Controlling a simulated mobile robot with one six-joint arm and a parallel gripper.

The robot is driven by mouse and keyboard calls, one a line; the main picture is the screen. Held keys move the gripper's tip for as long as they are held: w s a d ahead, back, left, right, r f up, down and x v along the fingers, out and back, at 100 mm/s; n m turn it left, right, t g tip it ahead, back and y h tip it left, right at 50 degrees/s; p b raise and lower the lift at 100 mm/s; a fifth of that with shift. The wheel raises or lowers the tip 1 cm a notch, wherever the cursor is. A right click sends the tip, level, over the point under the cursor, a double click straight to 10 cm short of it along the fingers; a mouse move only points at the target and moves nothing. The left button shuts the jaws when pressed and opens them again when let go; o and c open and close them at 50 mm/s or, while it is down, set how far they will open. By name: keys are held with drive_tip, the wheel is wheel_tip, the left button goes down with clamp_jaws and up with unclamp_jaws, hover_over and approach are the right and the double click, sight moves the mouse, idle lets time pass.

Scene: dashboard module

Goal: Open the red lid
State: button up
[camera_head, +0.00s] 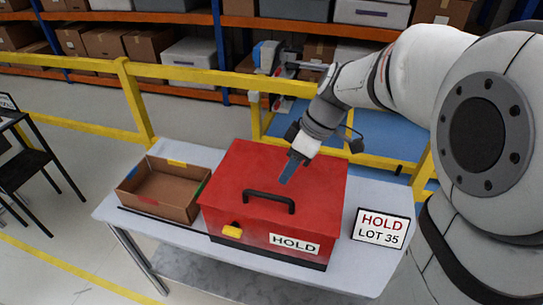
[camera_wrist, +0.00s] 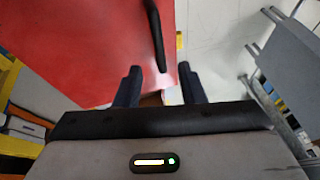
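The red lid (camera_head: 245,170) lies shut on the red box, which stands on a table. A black handle (camera_head: 269,201) rises from the lid, and a yellow latch (camera_head: 232,231) sits at the front left. A "HOLD" label (camera_head: 294,244) is on the front. My gripper (camera_head: 287,172) points down over the lid, behind the handle and apart from it. In the wrist view my gripper (camera_wrist: 160,82) shows two dark fingers spread with nothing between them. The lid (camera_wrist: 90,45) and handle (camera_wrist: 155,35) show beyond them. I cannot tell whether the fingertips touch the lid.
An open cardboard tray (camera_head: 162,191) stands left of the box. A "HOLD LOT 35" sign (camera_head: 381,228) stands to the right. The grey table (camera_head: 345,268) has little bare room. A yellow railing (camera_head: 190,76) runs behind, with shelves beyond.

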sight(271, 195)
drive_tip(key=p+x, duration=0.1)
drive_tip(key=x, duration=0.7)
drive_tip(key=shift+w+a+r, duration=0.1)
drive_tip(key=shift+w+a, duration=0.05)
drive_tip(key=shift+w, duration=0.05)
drive_tip(key=shift+c, duration=0.3)
clamp_jaws()
